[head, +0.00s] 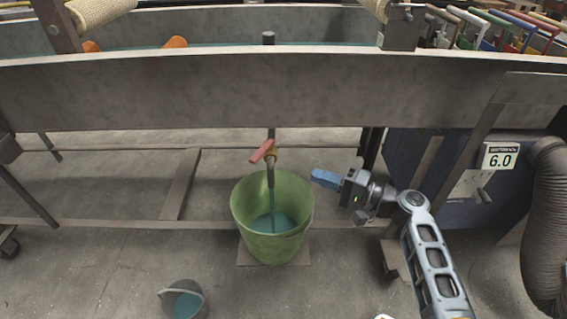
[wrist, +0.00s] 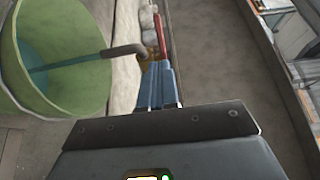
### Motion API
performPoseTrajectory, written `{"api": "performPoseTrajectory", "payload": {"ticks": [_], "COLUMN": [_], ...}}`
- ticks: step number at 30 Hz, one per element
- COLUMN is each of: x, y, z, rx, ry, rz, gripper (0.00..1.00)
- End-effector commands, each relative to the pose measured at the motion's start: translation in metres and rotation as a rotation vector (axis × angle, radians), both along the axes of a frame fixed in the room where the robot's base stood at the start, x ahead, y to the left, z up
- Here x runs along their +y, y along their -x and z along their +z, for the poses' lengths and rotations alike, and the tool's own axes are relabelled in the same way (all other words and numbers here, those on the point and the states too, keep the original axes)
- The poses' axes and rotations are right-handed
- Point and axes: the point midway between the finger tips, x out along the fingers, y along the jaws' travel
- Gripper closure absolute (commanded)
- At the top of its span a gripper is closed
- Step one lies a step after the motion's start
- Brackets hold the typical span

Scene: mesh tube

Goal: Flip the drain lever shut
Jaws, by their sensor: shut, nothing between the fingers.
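The red drain lever (head: 262,151) sits on a brass valve (head: 272,156) on the pipe below the long trough. It slants across the pipe, its free end toward the lower left. A teal stream (head: 271,205) runs from the spout into the green bucket (head: 245,215). My gripper (head: 315,175) has blue fingers, shut and empty, to the right of the valve and slightly lower in the picture. In the wrist view the fingertips (wrist: 158,68) appear close to the red lever (wrist: 160,34) and the grey spout (wrist: 125,51); I cannot tell whether they touch.
The trough (head: 200,90) spans above the valve. A small grey bucket (head: 184,300) with teal liquid stands on the floor at front left. A dark blue cabinet (head: 410,160) and a ribbed hose (head: 545,220) are on the right. Frame bars cross behind the bucket.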

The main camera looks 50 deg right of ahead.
Motion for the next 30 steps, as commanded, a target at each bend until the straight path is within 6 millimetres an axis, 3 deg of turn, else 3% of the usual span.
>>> {"api": "performPoseTrajectory", "payload": {"ticks": [5,21,30], "x": [0.003,0.019,0.022], "y": [-0.019,-0.116,-0.137], "z": [0.000,0.000,0.000], "rx": [-0.002,-0.001,0.001], "ry": [0.000,0.000,0.001], "rz": [0.002,0.002,0.001], "gripper": [1.00,1.00,1.00]}}
